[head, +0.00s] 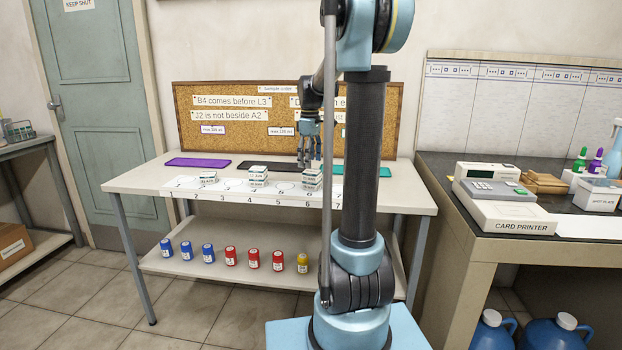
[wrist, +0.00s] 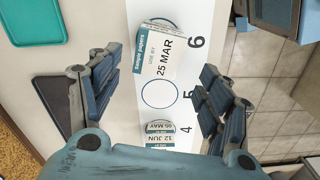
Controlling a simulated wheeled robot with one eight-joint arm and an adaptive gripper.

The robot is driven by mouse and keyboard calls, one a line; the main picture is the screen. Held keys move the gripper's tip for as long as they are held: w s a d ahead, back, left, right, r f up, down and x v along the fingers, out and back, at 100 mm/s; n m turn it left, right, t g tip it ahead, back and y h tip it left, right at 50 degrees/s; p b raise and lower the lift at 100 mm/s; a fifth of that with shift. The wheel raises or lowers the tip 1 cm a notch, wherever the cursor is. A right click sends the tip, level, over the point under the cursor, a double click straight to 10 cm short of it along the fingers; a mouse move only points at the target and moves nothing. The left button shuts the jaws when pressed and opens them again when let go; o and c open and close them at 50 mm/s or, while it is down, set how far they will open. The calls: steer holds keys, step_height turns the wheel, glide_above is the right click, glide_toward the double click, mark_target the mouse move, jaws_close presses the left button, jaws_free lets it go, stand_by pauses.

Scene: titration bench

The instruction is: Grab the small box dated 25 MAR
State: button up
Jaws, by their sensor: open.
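The small box marked 25 MAR (wrist: 162,52) is white with a teal edge band. In the wrist view it lies beside the number 6, partly over a printed circle. In the head view a small stack of boxes (head: 312,179) stands at the right of the bench, below my gripper (head: 309,163); its dates are too small to read. In the wrist view my gripper (wrist: 160,66) is open and empty, its fingers apart on either side of the strip with the box beyond and between the tips.
Boxes marked 05 MAY and 12 JUN (wrist: 159,133) sit near number 4. An empty circle (wrist: 160,94) lies near number 5. Another box (head: 208,177) sits at the left. Purple (head: 198,162), black and teal mats lie behind. Coloured bottles (head: 230,256) stand on the lower shelf.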

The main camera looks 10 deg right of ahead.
mark_target(312, 171)
steer(key=shift+d+f, duration=0.2)
steer(key=shift+f, duration=1.15)
steer(key=shift+d+f, duration=0.2)
steer(key=shift+f, duration=1.15)
steer(key=c, duration=1.1)
